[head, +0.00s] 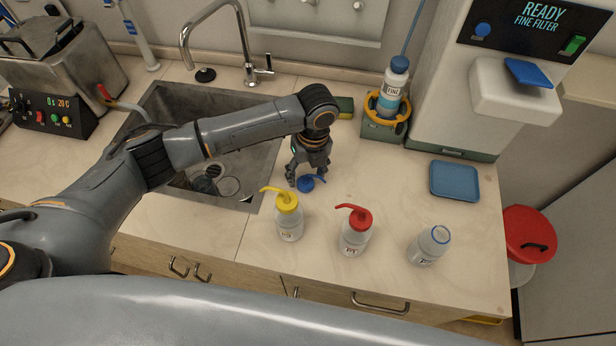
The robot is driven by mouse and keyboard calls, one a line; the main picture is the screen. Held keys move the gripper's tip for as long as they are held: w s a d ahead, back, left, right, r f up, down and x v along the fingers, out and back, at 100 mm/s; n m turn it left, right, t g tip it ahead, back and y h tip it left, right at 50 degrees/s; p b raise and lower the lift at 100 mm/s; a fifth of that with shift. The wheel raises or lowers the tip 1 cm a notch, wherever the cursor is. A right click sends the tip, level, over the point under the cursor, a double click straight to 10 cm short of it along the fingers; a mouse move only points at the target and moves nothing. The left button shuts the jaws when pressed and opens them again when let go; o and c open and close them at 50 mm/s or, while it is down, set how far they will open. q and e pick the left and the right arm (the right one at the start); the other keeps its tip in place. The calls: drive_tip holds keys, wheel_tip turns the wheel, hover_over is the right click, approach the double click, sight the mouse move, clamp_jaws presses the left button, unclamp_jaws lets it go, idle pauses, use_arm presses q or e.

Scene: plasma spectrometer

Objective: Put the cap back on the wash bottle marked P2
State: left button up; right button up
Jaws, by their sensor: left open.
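A blue cap (306,185) with a thin spout lies on the wooden counter behind the bottles. My left gripper (308,178) is open, pointing down right at the blue cap; its fingers partly cover the cap, and I cannot tell whether they touch it. An uncapped wash bottle (427,248) with a blue ring at its mouth stands at the right. A bottle with a red cap (354,238) and one with a yellow cap (288,222) stand to its left. Their label marks are too small to read surely. My right gripper is not in view.
A sink (258,126) with a tap (262,72) lies left of the gripper. A blue-capped bottle (392,92) stands in a holder at the back. A blue tray (454,181) lies before the white instrument (440,60). The counter between tray and cap is clear.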

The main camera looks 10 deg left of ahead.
use_arm(q)
drive_tip(key=shift+a+f, duration=0.15)
drive_tip(key=shift+f, duration=0.95)
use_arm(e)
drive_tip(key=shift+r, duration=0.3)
use_arm(q)
drive_tip(key=shift+s, duration=0.1)
drive_tip(key=c, duration=0.7)
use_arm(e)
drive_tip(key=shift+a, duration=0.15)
use_arm(q)
drive_tip(key=shift+r, duration=0.15)
wheel_tip(320, 180, up, 10)
drive_tip(key=shift+f+b, duration=0.1)
drive_tip(key=shift+b, duration=1.05)
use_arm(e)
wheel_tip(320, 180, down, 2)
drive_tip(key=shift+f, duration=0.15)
